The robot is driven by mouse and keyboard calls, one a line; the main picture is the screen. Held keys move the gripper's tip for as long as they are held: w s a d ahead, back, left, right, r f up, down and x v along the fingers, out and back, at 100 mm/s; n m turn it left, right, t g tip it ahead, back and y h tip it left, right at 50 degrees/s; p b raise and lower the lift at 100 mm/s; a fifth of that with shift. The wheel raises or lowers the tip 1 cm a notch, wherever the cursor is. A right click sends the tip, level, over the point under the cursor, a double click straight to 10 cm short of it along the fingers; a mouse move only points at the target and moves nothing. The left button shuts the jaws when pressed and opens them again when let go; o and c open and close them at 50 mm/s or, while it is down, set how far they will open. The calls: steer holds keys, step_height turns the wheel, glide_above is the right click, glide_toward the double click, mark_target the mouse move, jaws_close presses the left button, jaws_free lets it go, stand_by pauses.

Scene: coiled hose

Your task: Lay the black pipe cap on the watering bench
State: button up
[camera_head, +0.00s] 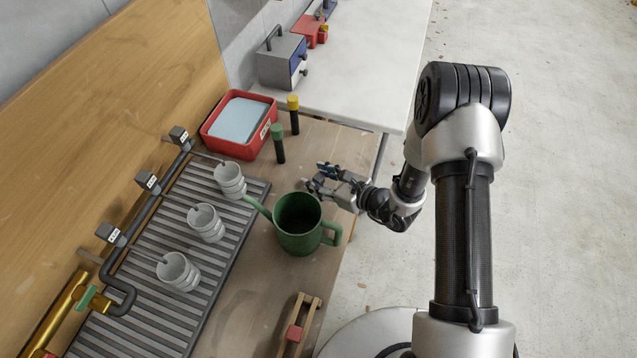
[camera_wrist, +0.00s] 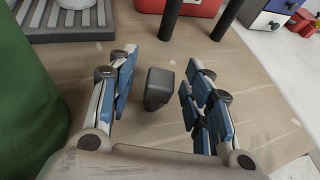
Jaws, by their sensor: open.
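The black pipe cap (camera_wrist: 159,88) is a small dark block with rounded edges in the wrist view. It appears to rest on the wooden watering bench (camera_wrist: 262,112), between my two fingers with a gap on each side. My gripper (camera_head: 315,176) is open, low over the bench's right side in the head view, just behind the green watering can (camera_head: 297,228). I cannot make out the cap in the head view. The bench top also shows in the head view (camera_head: 245,290).
The can stands close to the left of my fingers in the wrist view. Two dark bottles, green-capped (camera_head: 278,143) and yellow-capped (camera_head: 294,115), and a red tray (camera_head: 215,143) stand behind. A slatted grey rack (camera_head: 190,265) holds several white pots. A wooden carrier (camera_head: 306,315) lies in front.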

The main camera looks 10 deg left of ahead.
steer(key=shift+a, duration=0.1)
steer(key=shift+c, duration=0.6)
steer(key=c, duration=0.8)
steer(key=shift+c, duration=0.3)
